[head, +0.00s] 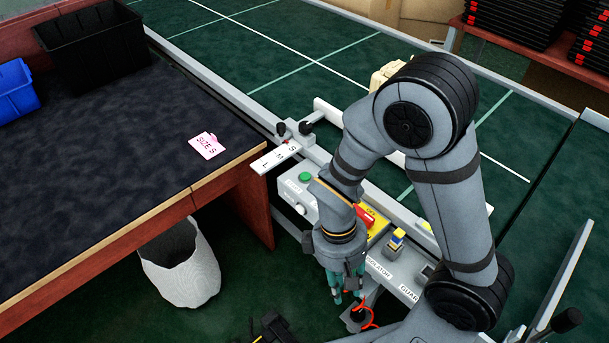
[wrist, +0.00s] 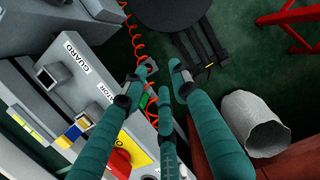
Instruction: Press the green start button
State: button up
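I cannot identify the button in the wrist view.
A red knob on a yellow plate (head: 376,222), a yellow-blue block (head: 396,239) and labelled controls lie along the panel. A red coiled cable (wrist: 137,40) runs near my fingers. A dark-topped bench (head: 120,170) stands left, with a white bin (head: 182,268) below. The conveyor (head: 290,50) lies behind.

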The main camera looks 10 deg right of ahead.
jog(key=c, duration=0.6)
dwell(1.1)
